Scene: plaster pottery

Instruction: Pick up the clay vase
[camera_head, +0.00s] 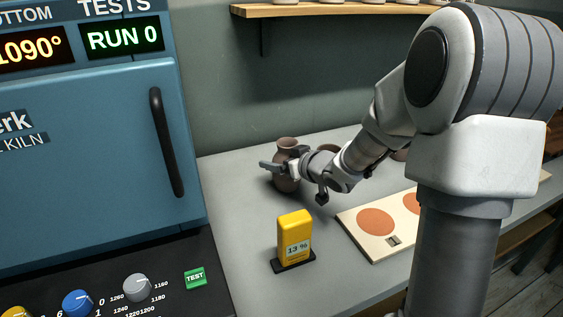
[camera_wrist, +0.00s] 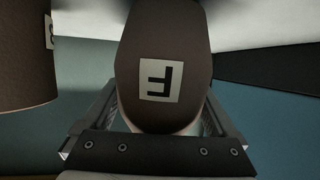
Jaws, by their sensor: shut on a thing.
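The clay vase (camera_head: 286,184) is brown, with a rounded body and a narrower neck. It stands upright at the left part of the grey worktop in the head view, beside the kiln. My gripper (camera_head: 283,164) reaches it from the right and is shut around its body. In the wrist view, the vase (camera_wrist: 160,45) fills the middle between my fingers (camera_wrist: 160,112) and bears a white label with a dark letter, seen turned over. Whether its base touches the worktop I cannot tell.
Another brown pot (camera_wrist: 25,60) is close by at the left in the wrist view. A yellow meter (camera_head: 294,236) reading 13 % stands in front on the worktop (camera_head: 240,240). A pale board with orange discs (camera_head: 376,222) lies to the right. The blue kiln (camera_head: 90,170) is at the left.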

